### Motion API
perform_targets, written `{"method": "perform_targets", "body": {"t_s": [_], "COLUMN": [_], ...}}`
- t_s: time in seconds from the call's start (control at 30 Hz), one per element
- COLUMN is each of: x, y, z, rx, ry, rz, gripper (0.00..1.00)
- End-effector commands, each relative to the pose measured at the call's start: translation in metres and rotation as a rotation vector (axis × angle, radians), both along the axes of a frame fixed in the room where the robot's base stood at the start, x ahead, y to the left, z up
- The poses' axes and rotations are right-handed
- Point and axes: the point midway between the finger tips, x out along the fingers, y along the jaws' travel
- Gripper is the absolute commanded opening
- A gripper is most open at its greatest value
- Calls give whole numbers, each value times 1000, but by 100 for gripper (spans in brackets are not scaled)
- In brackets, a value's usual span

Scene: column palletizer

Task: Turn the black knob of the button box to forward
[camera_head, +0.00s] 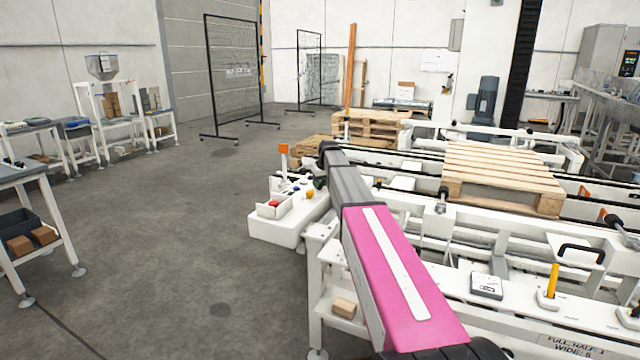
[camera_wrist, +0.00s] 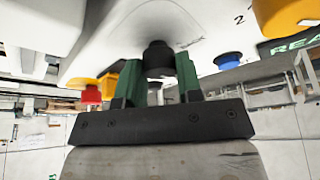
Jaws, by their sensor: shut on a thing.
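The black knob (camera_wrist: 158,55) sits on the white face of the button box (camera_wrist: 120,38) in the wrist view. My gripper (camera_wrist: 158,82) has its two green fingers on either side of the knob, shut on it. The knob's pointer and marked positions are hidden or too small to read. In the head view the button box (camera_head: 287,222) stands at the end of the conveyor frame, and my arm reaches out to it. My gripper and the knob are mostly hidden there behind the arm.
Near the knob in the wrist view are a red button (camera_wrist: 91,95), a blue button (camera_wrist: 228,60) and a large yellow part (camera_wrist: 285,15). In the head view, a wooden pallet (camera_head: 500,170) lies on the conveyor at right. The floor (camera_head: 190,220) at left is clear.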

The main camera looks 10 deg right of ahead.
Motion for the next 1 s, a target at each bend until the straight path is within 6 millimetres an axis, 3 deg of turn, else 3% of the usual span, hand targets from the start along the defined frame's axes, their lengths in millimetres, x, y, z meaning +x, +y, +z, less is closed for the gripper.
{"method": "perform_targets", "body": {"t_s": [1.0], "x": [0], "y": [3], "z": [1], "rx": [0], "ry": [-1], "rz": [-690], "gripper": [10]}}
